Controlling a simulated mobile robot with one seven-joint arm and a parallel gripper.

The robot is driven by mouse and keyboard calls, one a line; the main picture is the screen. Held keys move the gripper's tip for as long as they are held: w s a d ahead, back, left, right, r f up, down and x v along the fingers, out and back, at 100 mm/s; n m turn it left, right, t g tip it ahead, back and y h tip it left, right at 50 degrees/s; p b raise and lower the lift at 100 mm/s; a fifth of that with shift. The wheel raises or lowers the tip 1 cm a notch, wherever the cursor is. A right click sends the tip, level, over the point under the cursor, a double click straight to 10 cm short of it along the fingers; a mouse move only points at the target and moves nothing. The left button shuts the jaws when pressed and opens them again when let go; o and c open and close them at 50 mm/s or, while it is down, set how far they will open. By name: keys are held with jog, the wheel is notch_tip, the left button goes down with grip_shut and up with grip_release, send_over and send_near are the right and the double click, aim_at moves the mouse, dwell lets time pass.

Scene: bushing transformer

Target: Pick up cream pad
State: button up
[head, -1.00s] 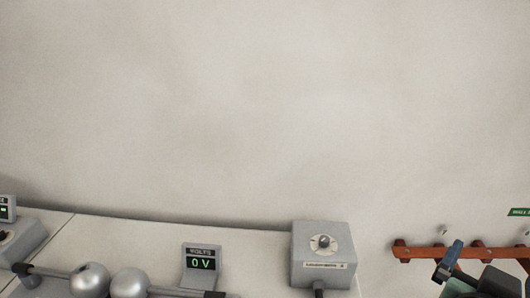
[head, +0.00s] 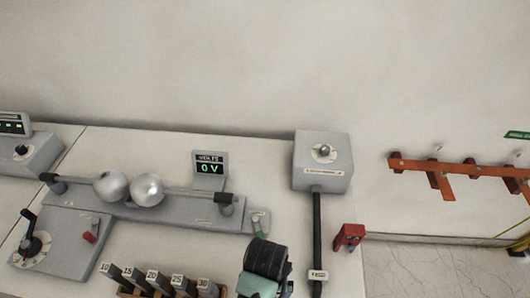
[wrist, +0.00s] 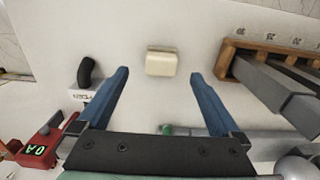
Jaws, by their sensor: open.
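The cream pad (wrist: 161,62) is a small rounded block lying on the white bench top in the wrist view. My gripper (wrist: 159,76) is open, with its two blue fingers on either side of the pad as the camera sees it. The pad shows near the line between the fingertips, and a gap shows on each side of it. How far the fingertips are above it I cannot tell. The pad does not show in the head view, where only a dark and teal part of my arm is visible at the bottom.
A wooden rack (wrist: 225,66) of numbered grey bars stands close to the right finger. A black handle (wrist: 88,72) and a red meter (wrist: 42,147) are on the left. The sphere-gap apparatus (head: 205,207) and grey control box (head: 322,162) stand farther back on the bench.

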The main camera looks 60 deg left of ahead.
jog(key=shift+a+f+p, duration=0.1)
jog(key=shift+f+p, duration=0.55)
jog(key=shift+f, duration=2.25)
jog(key=c, duration=1.5)
jog(key=shift+o, duration=0.2)
notch_tip(320, 180, up, 10)
jog(key=shift+r+b, duration=0.1)
jog(key=shift+b, duration=0.45)
